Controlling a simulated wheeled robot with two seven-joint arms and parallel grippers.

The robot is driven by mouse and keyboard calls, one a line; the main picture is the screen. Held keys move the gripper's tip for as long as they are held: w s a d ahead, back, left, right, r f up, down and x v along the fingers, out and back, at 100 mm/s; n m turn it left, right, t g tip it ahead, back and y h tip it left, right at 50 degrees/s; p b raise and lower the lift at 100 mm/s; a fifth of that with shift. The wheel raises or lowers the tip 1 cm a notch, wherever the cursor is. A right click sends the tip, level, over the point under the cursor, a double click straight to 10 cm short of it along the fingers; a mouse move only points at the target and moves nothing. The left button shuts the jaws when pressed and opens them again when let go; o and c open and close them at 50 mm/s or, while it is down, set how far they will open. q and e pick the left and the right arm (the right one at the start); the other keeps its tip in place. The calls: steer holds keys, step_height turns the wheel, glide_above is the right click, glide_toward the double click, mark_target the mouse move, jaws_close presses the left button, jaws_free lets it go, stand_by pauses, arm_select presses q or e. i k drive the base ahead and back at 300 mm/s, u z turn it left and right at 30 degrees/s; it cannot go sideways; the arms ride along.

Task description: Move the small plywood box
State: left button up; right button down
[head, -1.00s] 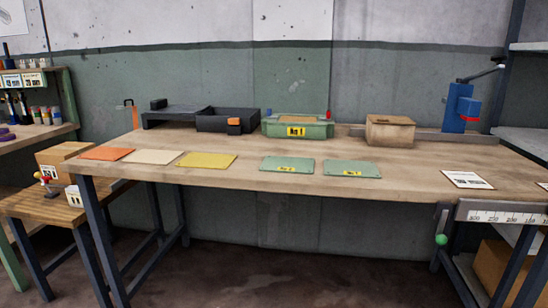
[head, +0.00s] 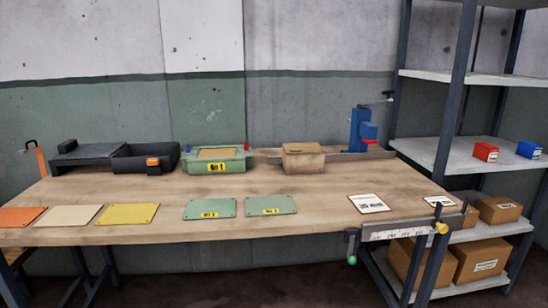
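The small plywood box (head: 303,158) stands near the back of the wooden workbench (head: 300,202), right of the middle, in front of a grey rail. It is tan with a closed-looking top. Neither of my grippers shows in the head view, and nothing is seen touching the box.
A green tray (head: 217,160) and a dark open bin (head: 145,158) stand left of the box. A blue clamp-like tool (head: 362,130) stands to its right. Flat coloured plates, a green one (head: 210,209) among them, lie along the front. A shelf rack (head: 465,157) stands at right.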

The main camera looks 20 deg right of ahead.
mark_target(293, 164)
steer(key=z, duration=2.05)
steer(key=i, duration=1)
steer(key=u, duration=2.65)
